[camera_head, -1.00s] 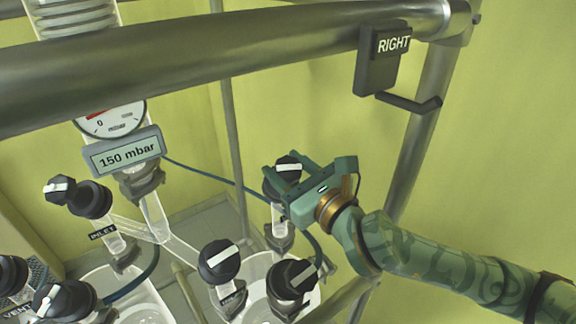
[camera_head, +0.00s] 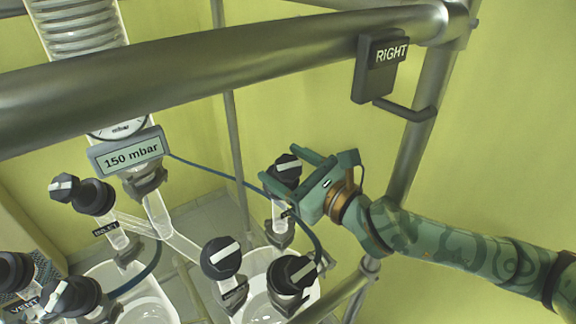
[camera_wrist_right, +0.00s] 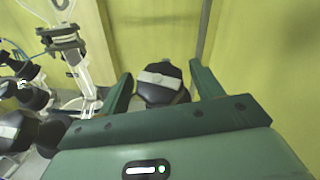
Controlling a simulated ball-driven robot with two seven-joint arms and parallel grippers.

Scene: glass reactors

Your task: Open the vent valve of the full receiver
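My right gripper (camera_head: 278,164) is at the back knob of the right receiver group. This black valve knob (camera_head: 286,168) has a white bar and stands on a glass neck. In the right wrist view the knob (camera_wrist_right: 162,84) sits between the two green fingers (camera_wrist_right: 160,72), with a gap on each side. The gripper is open. The knob's white bar lies crosswise between the fingers. The right receiver (camera_head: 308,300) is below, partly hidden by its knobs; its fill is hard to tell. The knob's label is not readable. My left gripper is not in view.
Two more black knobs (camera_head: 221,258) (camera_head: 291,274) stand in front on the right receiver. The left receiver (camera_head: 140,285) has several knobs, with INLET and VENT labels. A gauge display (camera_head: 125,152) reads 150 mbar. A steel rail (camera_head: 230,55) with a RIGHT sign (camera_head: 390,52) crosses above.

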